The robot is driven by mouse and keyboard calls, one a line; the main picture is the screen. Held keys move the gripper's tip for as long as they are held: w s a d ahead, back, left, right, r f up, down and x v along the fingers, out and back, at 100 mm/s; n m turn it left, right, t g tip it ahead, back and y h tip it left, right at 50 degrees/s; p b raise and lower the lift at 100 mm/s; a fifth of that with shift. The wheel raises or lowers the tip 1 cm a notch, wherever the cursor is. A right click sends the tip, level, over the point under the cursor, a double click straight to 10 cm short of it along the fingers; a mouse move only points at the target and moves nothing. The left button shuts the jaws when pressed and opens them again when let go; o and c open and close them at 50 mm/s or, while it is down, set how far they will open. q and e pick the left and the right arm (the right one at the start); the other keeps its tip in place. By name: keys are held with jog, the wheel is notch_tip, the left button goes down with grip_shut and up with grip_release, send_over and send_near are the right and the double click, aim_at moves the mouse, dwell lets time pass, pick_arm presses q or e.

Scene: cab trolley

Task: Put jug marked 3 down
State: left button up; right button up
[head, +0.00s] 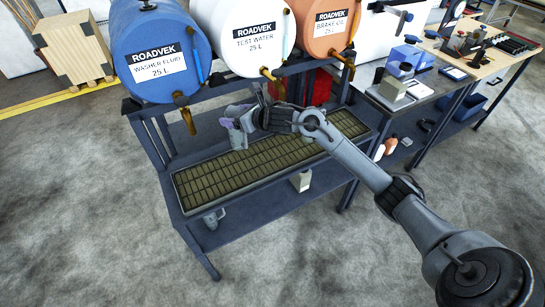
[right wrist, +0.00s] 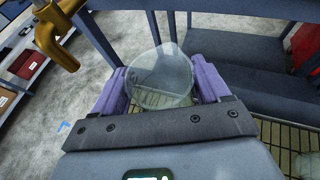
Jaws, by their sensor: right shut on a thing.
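My right gripper (head: 236,122) reaches in over the back left part of the slatted drip tray (head: 205,190) on the trolley. Its purple fingers are shut on a clear jug (right wrist: 160,78), one finger on each side. The jug also shows in the head view (head: 237,138), small and partly covered by the gripper. I cannot read a number on it, nor tell whether its base touches the slats. Another pale see-through thing (right wrist: 309,164) shows at the lower right edge of the right wrist view. My left gripper is not in view.
Blue washer fluid (head: 155,50), white test water (head: 243,35) and orange brake oil (head: 325,25) drums stand behind the tray. Their brass taps (head: 188,118) hang over its back edge. A grey jug-like thing (head: 213,218) sits below. The tray's front left is clear.

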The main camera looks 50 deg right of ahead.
aim_at(238, 141)
jog(key=f, duration=0.4)
jog(key=f+b, duration=0.1)
jog(key=f, duration=0.1)
jog(key=shift+a+f, duration=0.2)
jog(key=shift+a, duration=0.05)
jog(key=shift+f+b, duration=0.35)
jog(key=shift+f, duration=2.05)
jog(key=o, duration=1.1)
jog(key=shift+f, duration=0.1)
